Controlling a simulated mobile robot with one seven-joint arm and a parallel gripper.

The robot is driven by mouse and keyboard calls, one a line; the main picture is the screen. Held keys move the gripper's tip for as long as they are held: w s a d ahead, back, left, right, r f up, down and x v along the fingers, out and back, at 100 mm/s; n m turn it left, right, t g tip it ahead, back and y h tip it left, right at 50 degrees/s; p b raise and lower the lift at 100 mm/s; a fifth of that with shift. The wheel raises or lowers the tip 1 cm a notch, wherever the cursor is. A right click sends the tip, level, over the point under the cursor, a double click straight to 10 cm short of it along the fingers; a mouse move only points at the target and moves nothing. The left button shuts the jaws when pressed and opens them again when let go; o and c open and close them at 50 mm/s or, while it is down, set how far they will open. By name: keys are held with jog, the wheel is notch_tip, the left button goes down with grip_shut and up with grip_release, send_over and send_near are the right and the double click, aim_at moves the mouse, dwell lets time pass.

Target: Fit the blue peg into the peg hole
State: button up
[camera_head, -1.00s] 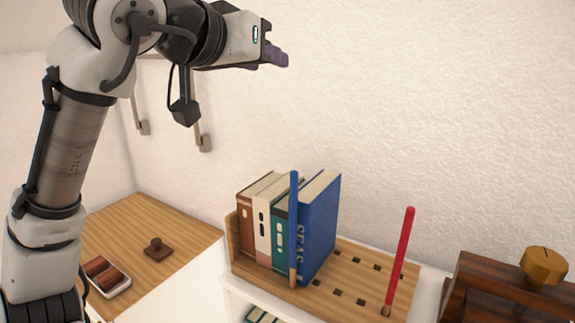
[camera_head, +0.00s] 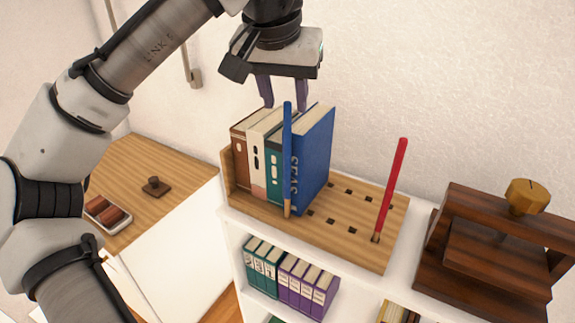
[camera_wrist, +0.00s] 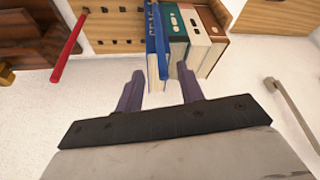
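The blue peg (camera_head: 287,160) stands upright on the wooden holed board (camera_head: 340,238), in front of the books, with its pale lower end at the board's front row. I cannot tell how deep it sits. It also shows in the wrist view (camera_wrist: 159,38). Several dark peg holes (camera_head: 330,221) are bare to its right. A red peg (camera_head: 391,190) stands slightly tilted at the board's right end; it also shows in the wrist view (camera_wrist: 69,47). My gripper (camera_head: 285,107) is open and empty, pointing down above the books and behind the blue peg's top.
Several books, including a blue one (camera_head: 316,150), stand on the board's left part. A dark wooden frame (camera_head: 480,270) with a yellow knob (camera_head: 525,196) stands to the right. A wooden desk (camera_head: 128,180) with a small dark knob (camera_head: 154,186) lies left. The board's middle is clear.

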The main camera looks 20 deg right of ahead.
aim_at(287, 110)
jog(key=shift+w+p+x, duration=0.1)
jog(key=shift+p+x, duration=0.35)
jog(key=shift+x, duration=0.95)
jog(key=shift+w+p+x, duration=0.15)
jog(key=shift+p+x, duration=0.25)
jog(key=shift+x, duration=1)
jog(key=shift+d+r, duration=0.1)
grip_shut()
